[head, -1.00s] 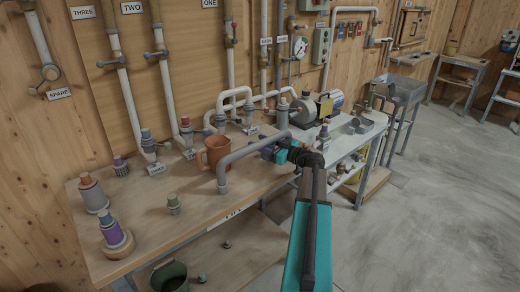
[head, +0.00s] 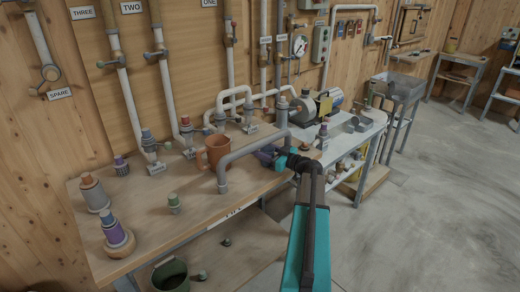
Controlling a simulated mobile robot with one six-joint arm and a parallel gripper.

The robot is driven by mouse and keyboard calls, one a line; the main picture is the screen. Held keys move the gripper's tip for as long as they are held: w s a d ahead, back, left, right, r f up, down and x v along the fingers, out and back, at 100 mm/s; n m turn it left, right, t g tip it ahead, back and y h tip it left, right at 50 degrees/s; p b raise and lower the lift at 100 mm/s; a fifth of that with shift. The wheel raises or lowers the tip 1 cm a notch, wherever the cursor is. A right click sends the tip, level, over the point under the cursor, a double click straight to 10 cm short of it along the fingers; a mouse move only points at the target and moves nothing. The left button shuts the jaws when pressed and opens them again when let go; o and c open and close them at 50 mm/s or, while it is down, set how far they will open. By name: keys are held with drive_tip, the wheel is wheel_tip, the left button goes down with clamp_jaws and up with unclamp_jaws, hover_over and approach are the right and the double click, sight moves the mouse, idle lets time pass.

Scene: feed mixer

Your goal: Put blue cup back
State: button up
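My gripper (head: 266,153) is at the end of my teal and black arm, low over the right part of the wooden bench (head: 150,213), behind a grey bent pipe (head: 252,146). It looks dark blue-purple and small. I cannot tell its fingers from anything held, nor whether it is open. No plainly blue cup stands out. A blue-grey cap (head: 147,134) tops a fitting at the bench's back. A small purple cup-like piece (head: 121,163) stands left of it. A purple piece (head: 113,231) sits on a round base at the front left.
An orange mug (head: 214,152) stands beside the grey pipe. A small green piece (head: 174,203) and a grey-brown stack (head: 94,193) stand on the bench. White pipes line the wall behind. A dark green bucket (head: 170,274) is below. The bench's front middle is clear.

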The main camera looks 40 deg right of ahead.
sight(273, 154)
drive_tip(key=shift+f+b, duration=0.15)
drive_tip(key=shift+b, duration=0.2)
drive_tip(key=o, duration=1.1)
drive_tip(key=shift+s+r+p, duration=0.1)
drive_tip(key=shift+r+p, duration=0.1)
drive_tip(key=shift+p, duration=0.2)
drive_tip(key=s+b, duration=0.1)
drive_tip(key=s, duration=0.3)
drive_tip(key=s+d+b, duration=0.1)
drive_tip(key=s, duration=0.2)
drive_tip(key=s+b, duration=0.1)
drive_tip(key=s, duration=0.3)
drive_tip(key=shift+s+d+b, duration=0.35)
drive_tip(key=shift+s, duration=0.1)
